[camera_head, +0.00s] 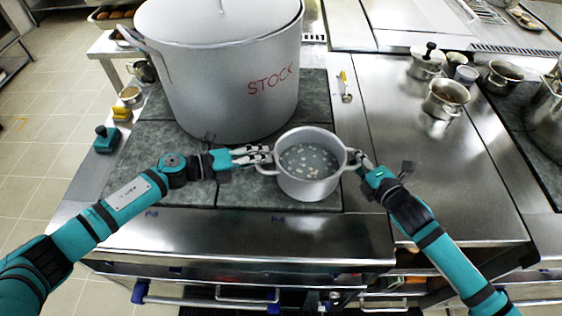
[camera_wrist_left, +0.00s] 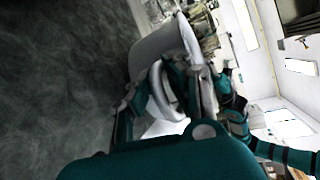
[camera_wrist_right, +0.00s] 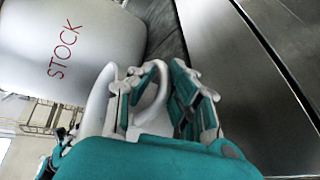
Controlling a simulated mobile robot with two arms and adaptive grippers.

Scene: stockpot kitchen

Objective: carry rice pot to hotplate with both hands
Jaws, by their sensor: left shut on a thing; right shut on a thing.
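The rice pot (camera_head: 308,187) is a small light-grey pot with pale bits in liquid, upright over the dark hotplate (camera_head: 180,188) in front of the stockpot. I cannot tell whether its base touches the plate. My left gripper (camera_head: 262,155) is shut on its left handle; the left wrist view shows the fingers (camera_wrist_left: 165,92) around the handle loop. My right gripper (camera_head: 360,166) is shut on its right handle; in the right wrist view the fingers (camera_wrist_right: 152,90) close around that loop.
A large stockpot (camera_head: 225,75) marked STOCK stands behind the rice pot, close to it. Bare steel counter (camera_head: 440,190) lies to the right. Small metal pots (camera_head: 445,100) stand at the back right. A yellow-handled tool (camera_head: 345,86) lies behind. The counter's front edge is near.

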